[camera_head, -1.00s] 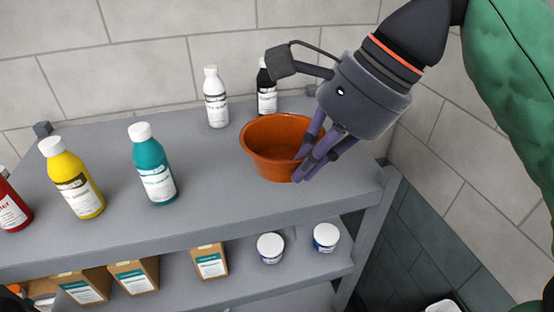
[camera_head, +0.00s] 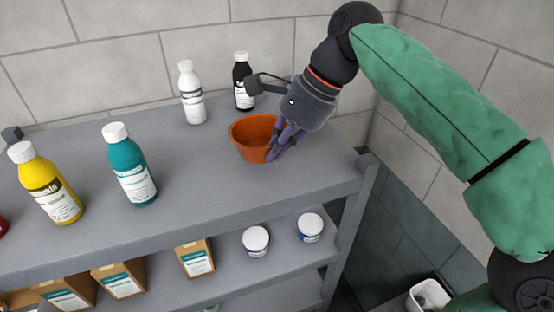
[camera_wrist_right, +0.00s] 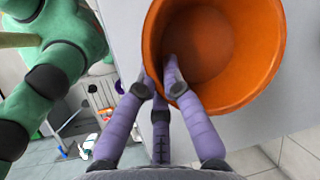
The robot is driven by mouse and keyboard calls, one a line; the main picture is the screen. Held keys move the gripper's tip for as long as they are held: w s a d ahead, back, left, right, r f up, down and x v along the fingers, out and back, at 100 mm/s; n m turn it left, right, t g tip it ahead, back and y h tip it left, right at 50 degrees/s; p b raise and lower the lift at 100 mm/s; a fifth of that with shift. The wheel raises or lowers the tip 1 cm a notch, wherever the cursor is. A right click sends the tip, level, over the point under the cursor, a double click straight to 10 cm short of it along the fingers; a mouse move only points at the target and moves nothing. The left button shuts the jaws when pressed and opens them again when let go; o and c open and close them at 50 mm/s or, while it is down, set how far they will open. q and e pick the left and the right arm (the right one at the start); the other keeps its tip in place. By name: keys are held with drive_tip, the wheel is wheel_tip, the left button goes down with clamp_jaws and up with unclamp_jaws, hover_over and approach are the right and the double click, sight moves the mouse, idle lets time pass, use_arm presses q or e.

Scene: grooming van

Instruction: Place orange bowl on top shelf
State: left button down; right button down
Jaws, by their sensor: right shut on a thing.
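The orange bowl (camera_head: 250,140) is upright at the right part of the grey top shelf (camera_head: 215,185). It is on the surface or very close above it; I cannot tell which. My right gripper (camera_head: 275,150) comes down from the upper right, with its purple fingers shut on the bowl's near right wall. In the right wrist view the bowl (camera_wrist_right: 215,50) is large, its inside is empty, and the right gripper's fingers (camera_wrist_right: 165,75) are around its rim. My left gripper is not seen.
A white bottle (camera_head: 191,95) and a black bottle (camera_head: 243,82) stand behind the bowl. Teal (camera_head: 130,165) and yellow (camera_head: 47,185) bottles stand to its left. The lower shelf (camera_head: 225,270) holds boxes and two white-lidded jars. The top shelf's right end is clear.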

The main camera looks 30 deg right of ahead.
drive_tip(key=shift+w+d+f, duration=0.15)
drive_tip(key=shift+w+f, duration=0.05)
drive_tip(key=shift+f, duration=1.75)
drive_tip(key=shift+w, duration=0.1)
drive_tip(key=shift+f, duration=0.2)
drive_tip(key=c, duration=1.4)
unclamp_jaws()
drive_tip(key=shift+r, duration=0.1)
drive_tip(key=v, duration=1.2)
drive_tip(key=shift+r+p, duration=0.1)
drive_tip(key=shift+p, duration=0.2)
